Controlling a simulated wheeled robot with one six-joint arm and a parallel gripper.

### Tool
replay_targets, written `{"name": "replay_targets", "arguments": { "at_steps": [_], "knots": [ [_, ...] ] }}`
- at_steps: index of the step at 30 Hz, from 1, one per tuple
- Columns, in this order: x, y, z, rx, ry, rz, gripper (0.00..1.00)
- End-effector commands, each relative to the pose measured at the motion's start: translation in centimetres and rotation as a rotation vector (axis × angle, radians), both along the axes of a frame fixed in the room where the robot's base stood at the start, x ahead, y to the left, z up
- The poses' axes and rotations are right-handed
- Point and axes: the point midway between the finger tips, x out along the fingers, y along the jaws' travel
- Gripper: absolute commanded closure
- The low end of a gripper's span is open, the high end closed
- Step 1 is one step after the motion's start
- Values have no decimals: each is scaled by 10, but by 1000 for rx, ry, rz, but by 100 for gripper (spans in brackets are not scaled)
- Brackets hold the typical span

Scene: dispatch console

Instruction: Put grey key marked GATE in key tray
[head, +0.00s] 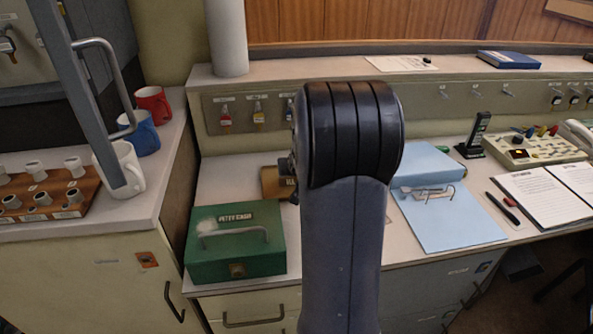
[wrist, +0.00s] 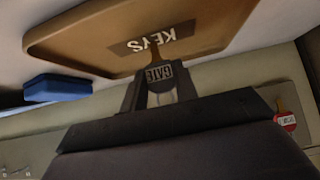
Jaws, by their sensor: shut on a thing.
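In the wrist view my gripper (wrist: 160,90) is shut on the grey key marked GATE (wrist: 159,73); the label shows between the fingertips. The tan key tray marked KEYS (wrist: 90,35) lies just beyond the fingertips, and the GATE label overlaps its near edge in the picture. I cannot tell whether key and tray touch.
A green petty cash box (head: 237,252) stands left of my arm. Blue folder (head: 450,226) lies right. Tagged keys, one red (head: 225,117), hang on the back panel. Mugs (head: 122,172) stand at left.

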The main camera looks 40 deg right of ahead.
Motion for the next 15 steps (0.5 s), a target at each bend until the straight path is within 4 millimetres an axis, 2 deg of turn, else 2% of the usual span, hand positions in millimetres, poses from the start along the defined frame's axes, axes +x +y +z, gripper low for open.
{"name": "replay_targets", "arguments": {
  "at_steps": [4, 5, 12, 15],
  "knots": [
    [0, 0, -3, 0, 0, 0, 90],
    [0, 0, -2, 0, -1, 0, 70],
    [0, 0, -2, 0, 0, 0, 51],
    [0, 0, -2, 0, 0, 0, 50]
  ]
}}
